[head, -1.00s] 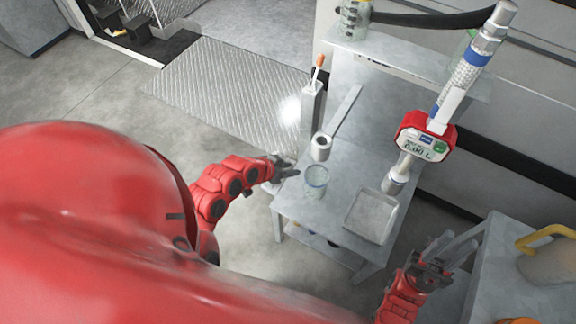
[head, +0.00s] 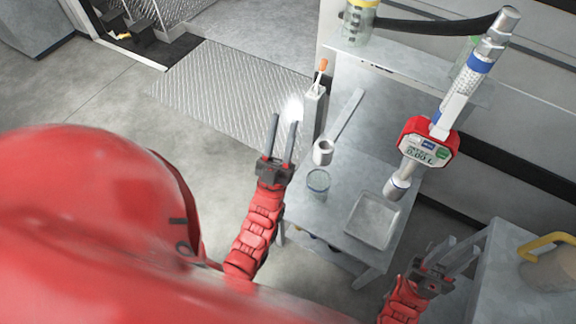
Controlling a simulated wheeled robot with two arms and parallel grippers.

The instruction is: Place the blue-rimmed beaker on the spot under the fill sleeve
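The blue-rimmed beaker (head: 317,186) is clear and stands upright on the grey table (head: 340,225), near its left edge. Just behind it is a short grey sleeve (head: 323,152) at the end of a flat bar; I take it for the fill sleeve, but cannot be sure. No marked spot under it can be made out. My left gripper (head: 283,118) is open and empty, left of the beaker and apart from it, fingers pointing away from me. My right gripper (head: 466,243) is open and empty, right of the table's front.
A metering nozzle with a red display (head: 428,145) hangs over the table's right side, above a shallow square tray (head: 373,220). A yellow-rimmed container (head: 358,22) stands on the shelf behind. A post (head: 314,112) stands at the back left. A cabinet with a yellow-handled jug (head: 548,265) is at right.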

